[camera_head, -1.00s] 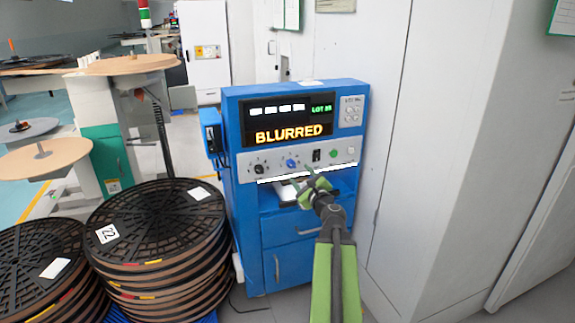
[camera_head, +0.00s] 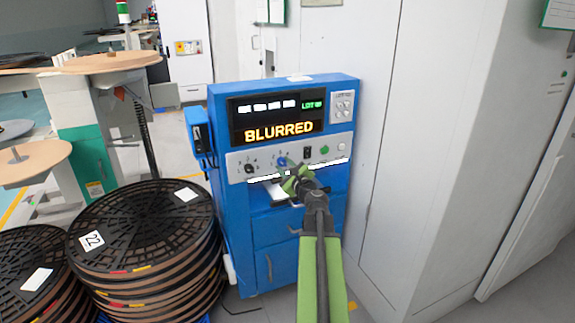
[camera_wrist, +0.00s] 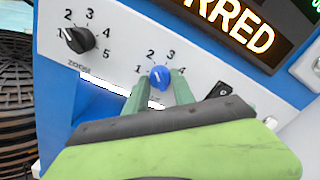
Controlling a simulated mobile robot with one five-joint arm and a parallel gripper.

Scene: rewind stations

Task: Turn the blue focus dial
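The blue focus dial (camera_head: 281,161) is on the grey control strip of the blue machine (camera_head: 228,235). In the wrist view the blue dial (camera_wrist: 159,77) has numbers from 1 to 4 around it and a white pointer mark that points roughly upward. My gripper (camera_head: 291,175) is in front of the strip. In the wrist view the two green fingertips of my gripper (camera_wrist: 160,82) are spread, one on each side of the dial. I cannot tell whether they touch it. The machine's screen (camera_head: 278,121) reads BLURRED.
A black zoom dial (camera_wrist: 78,40) sits left of the blue one. A black switch (camera_head: 307,152) and a green button (camera_head: 324,149) are to its right. Stacked black reels (camera_head: 140,230) stand left of the machine. A pale cabinet (camera_head: 430,130) stands close on the right.

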